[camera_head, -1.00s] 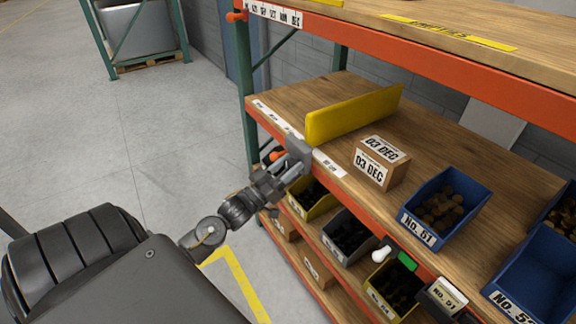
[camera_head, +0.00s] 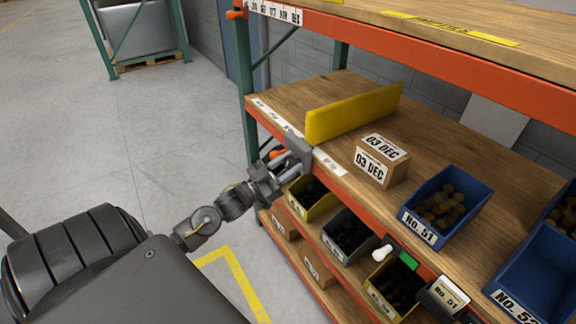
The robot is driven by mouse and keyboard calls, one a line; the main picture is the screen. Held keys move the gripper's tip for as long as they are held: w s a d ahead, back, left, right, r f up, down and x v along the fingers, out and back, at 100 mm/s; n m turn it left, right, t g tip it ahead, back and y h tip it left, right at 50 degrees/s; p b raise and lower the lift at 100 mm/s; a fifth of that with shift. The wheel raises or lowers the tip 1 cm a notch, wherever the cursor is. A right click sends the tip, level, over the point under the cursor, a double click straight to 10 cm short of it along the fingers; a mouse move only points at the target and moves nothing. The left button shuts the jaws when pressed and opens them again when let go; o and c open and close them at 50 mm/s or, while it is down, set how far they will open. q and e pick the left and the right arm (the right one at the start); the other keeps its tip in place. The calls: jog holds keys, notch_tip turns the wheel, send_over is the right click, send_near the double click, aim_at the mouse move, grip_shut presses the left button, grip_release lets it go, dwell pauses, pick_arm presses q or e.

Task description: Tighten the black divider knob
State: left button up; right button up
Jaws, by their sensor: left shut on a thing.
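A yellow divider (camera_head: 352,114) stands upright on the wooden middle shelf. A grey bracket (camera_head: 299,150) holds its near end at the orange front beam. My left gripper (camera_head: 283,168) is at this bracket, in front of the beam, and is shut on the black divider knob. The knob itself is hidden by the fingers and cannot be made out. My right gripper is not in view.
A box marked 03 DEC (camera_head: 382,161) and a blue bin marked No. 51 (camera_head: 446,205) stand on the shelf (camera_head: 430,138) right of the divider. The floor (camera_head: 150,150) at left is clear.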

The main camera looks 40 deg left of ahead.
pick_arm(q)
jog(key=m+h, duration=0.1)
jog(key=m, duration=0.1)
jog(key=shift+m+g, duration=0.4)
jog(key=m+g+h, duration=0.1)
jog(key=m, duration=0.3)
jog(key=shift+h, duration=0.4)
jog(key=m+g+h, duration=0.1)
jog(key=m, duration=0.2)
jog(key=shift+g+b, duration=0.35)
jog(key=shift+g, duration=0.05)
jog(key=m+g, duration=0.1)
jog(key=m, duration=0.3)
jog(key=shift+m, duration=0.3)
jog(key=shift+m+g, duration=0.8)
jog(key=shift+m, duration=0.5)
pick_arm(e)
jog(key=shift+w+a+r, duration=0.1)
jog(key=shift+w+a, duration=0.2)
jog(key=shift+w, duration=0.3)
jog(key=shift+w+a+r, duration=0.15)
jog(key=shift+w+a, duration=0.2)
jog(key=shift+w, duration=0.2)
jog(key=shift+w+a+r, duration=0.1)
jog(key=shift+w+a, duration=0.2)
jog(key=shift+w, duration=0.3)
pick_arm(q)
jog(key=shift+m, duration=0.3)
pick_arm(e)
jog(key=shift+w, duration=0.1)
